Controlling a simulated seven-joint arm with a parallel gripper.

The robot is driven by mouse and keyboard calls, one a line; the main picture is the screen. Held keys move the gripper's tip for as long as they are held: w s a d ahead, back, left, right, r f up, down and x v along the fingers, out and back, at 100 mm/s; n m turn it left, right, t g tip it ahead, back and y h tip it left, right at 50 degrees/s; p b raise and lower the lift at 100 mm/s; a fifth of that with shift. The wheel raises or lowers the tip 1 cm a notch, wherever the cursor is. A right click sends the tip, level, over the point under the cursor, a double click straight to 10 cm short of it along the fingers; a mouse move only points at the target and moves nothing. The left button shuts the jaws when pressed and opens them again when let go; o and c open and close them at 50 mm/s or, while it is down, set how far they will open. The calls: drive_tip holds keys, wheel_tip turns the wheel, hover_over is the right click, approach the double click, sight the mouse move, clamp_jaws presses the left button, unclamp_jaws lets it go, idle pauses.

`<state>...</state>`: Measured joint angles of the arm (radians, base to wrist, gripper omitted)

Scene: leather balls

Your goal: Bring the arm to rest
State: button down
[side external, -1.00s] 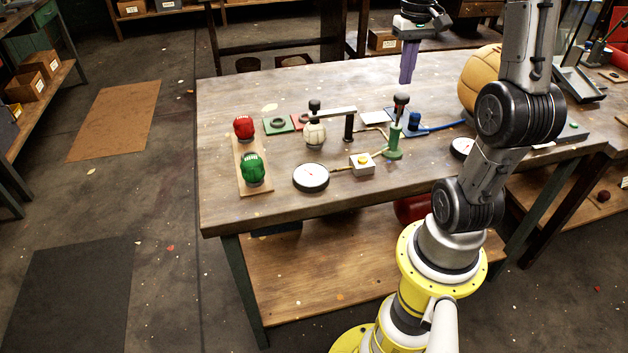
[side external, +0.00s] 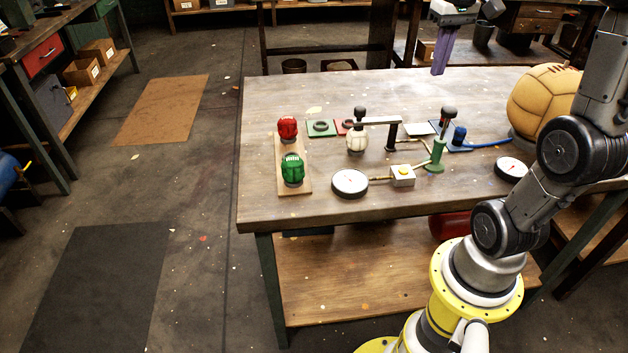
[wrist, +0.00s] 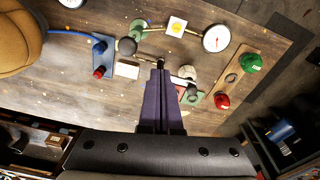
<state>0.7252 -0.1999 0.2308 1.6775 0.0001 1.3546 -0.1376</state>
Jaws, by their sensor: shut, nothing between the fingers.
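My gripper (side external: 437,70) has purple fingers, closed together and empty. It hangs in the air above the far part of the workbench (side external: 440,205), clear of the objects in the side view. In the wrist view its fingers (wrist: 160,66) point towards the benchtop. A large tan leather ball (side external: 545,98) rests at the back right.
A green pump (side external: 437,155), a white gauge (side external: 350,183), a second gauge (side external: 511,168) and a small box with a yellow button (side external: 402,176) stand on the bench. The front left benchtop is clear.

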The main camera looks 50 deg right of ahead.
drive_tip(key=s+a+n+t, duration=0.3)
drive_tip(key=a+n, duration=0.2)
drive_tip(key=a, duration=1.1)
drive_tip(key=s+a+f+n+t, duration=0.1)
drive_tip(key=s+a+f+t, duration=0.1)
drive_tip(key=f, duration=0.4)
drive_tip(key=shift+s+a+n+y, duration=0.35)
drive_tip(key=shift+s+a, duration=0.45)
drive_tip(key=shift+a, duration=0.35)
